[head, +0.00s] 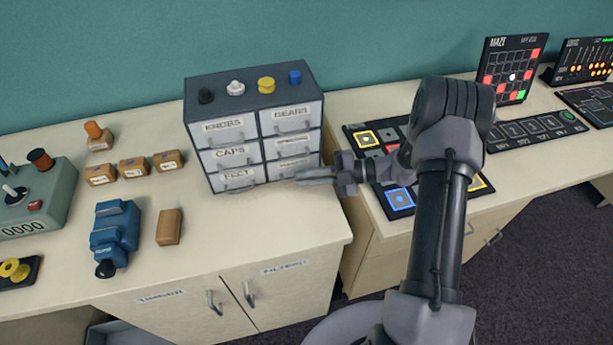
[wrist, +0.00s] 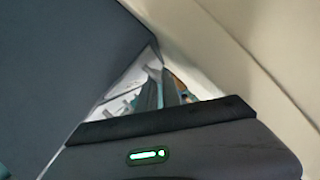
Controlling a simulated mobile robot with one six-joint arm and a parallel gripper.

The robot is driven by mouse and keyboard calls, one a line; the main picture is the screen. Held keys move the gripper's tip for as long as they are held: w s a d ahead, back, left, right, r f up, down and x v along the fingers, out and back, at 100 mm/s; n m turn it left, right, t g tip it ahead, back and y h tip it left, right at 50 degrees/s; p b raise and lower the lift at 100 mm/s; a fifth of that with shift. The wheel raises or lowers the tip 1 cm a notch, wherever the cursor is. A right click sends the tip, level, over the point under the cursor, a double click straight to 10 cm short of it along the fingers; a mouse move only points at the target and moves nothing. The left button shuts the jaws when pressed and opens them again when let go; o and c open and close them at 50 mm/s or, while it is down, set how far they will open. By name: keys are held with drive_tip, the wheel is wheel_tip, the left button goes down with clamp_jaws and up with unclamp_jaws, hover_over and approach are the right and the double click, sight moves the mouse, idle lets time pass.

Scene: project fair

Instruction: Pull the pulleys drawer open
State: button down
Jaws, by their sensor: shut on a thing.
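A small dark drawer cabinet (head: 197,93) with light drawer fronts in two columns of three stands on the bench in the head view. Readable labels are KNOBS, GEARS, CAPS and one like FEET. The middle and bottom labels of the right column are too blurred to read, so I cannot confirm which is pulleys. My gripper (head: 300,176) reaches in from the right, its fingers shut at the handle of the bottom right drawer (head: 275,170); they hide that handle. This drawer looks flush with the others. In the wrist view my fingers (wrist: 160,92) point at the pale drawer fronts.
Four knobs stand on the cabinet top. Small wooden blocks (head: 134,167), a blue device (head: 115,232) and a green console (head: 45,200) lie to the left. A button panel (head: 398,198) lies right, beneath my arm. Bare bench (head: 260,225) lies in front of the cabinet.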

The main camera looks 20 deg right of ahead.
sight(318, 220)
drive_tip(key=shift+f, duration=0.1)
drive_tip(key=s+p, duration=0.6)
drive_tip(key=s, duration=0.4)
drive_tip(key=shift+s, duration=0.55)
drive_tip(key=c, duration=1.8)
unclamp_jaws()
drive_tip(key=shift+w, duration=0.1)
drive_tip(key=shift+c, duration=0.2)
drive_tip(key=p+v, duration=0.2)
drive_tip(key=v, duration=1.5)
drive_tip(key=shift+d, duration=0.3)
